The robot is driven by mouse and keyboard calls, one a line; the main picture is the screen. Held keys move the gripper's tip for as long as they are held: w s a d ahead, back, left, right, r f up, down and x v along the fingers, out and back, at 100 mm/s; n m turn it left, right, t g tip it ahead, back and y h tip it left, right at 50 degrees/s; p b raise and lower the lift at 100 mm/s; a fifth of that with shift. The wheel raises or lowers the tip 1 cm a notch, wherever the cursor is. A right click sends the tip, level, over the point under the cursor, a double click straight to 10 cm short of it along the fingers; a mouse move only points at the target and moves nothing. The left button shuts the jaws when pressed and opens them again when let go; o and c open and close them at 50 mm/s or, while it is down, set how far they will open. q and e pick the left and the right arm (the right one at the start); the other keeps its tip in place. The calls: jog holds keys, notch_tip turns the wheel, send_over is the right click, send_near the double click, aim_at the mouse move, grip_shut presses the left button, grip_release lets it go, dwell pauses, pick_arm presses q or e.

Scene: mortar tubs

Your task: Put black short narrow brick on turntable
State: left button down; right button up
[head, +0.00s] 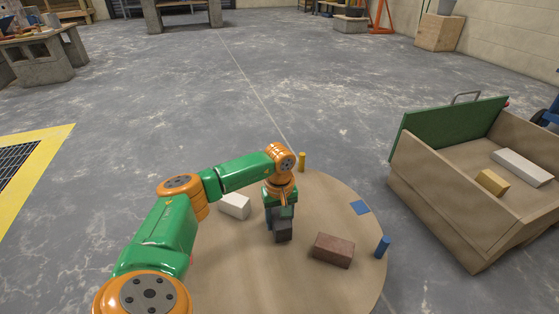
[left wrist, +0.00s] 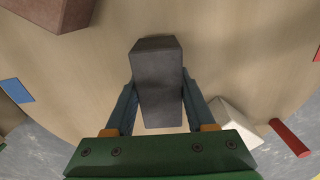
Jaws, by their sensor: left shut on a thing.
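The black short narrow brick (left wrist: 158,85) is a dark grey block between the fingers of my left gripper (left wrist: 160,110) in the left wrist view. My left gripper (head: 281,212) is shut on it. In the head view the brick (head: 283,232) hangs below the gripper, over the round tan turntable (head: 230,280). I cannot tell whether the brick touches the turntable. My right gripper is not in view.
On the turntable are a white brick (head: 235,206), a brown brick (head: 333,250), a blue peg (head: 382,246), a yellow peg (head: 302,162) and a blue patch (head: 360,208). A wooden bin (head: 440,215) at the right holds a yellow brick (head: 491,182) and a white brick (head: 523,167).

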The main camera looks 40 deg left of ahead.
pick_arm(q)
jog(key=shift+f, duration=0.3)
jog(key=shift+f+b, duration=0.35)
jog(key=shift+f, duration=0.1)
jog(key=shift+c, duration=0.8)
grip_release()
